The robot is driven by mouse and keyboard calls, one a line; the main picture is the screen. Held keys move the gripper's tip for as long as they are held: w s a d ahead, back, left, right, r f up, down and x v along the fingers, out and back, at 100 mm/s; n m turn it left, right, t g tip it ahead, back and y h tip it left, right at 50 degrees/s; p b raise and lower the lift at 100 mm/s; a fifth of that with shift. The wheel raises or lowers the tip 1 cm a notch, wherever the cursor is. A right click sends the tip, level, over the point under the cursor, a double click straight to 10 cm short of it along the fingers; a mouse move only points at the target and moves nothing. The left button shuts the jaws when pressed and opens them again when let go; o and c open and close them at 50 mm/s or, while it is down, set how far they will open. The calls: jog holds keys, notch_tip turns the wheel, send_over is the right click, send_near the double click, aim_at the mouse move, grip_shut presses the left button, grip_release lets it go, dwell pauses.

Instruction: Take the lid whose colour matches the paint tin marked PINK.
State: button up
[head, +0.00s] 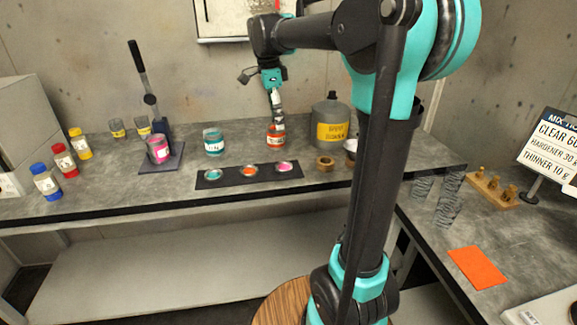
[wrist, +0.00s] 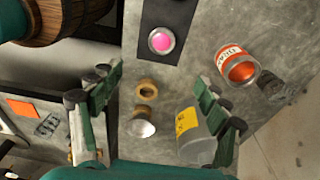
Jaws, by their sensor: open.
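A pink lid (head: 284,167) lies at the right end of a dark mat (head: 228,178), beside an orange lid (head: 248,170) and a teal lid (head: 213,174). The pink lid also shows in the wrist view (wrist: 161,40), ahead of my fingers. A tin with pink paint (head: 158,149) stands at the lever press; its label is too small to read. A teal tin (head: 213,142) and an orange tin (head: 276,139) stand behind the mat. My gripper (wrist: 158,85) is open and empty above the table; the orange tin is right of it in the wrist view.
The lever press (head: 150,100) rises at the left. Red, blue and yellow bottles (head: 64,160) stand far left. The bench before the mat is clear.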

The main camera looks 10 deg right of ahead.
send_over(284, 165)
jog(key=f, duration=1.1)
jog(key=shift+s+a+f, duration=0.35)
jog(key=shift+w+d+f, duration=0.1)
jog(key=shift+d+f, duration=0.05)
jog(key=shift+f, duration=1.2)
jog(key=shift+w+d+f, duration=0.1)
jog(key=shift+f, duration=1.2)
jog(key=c, duration=1)
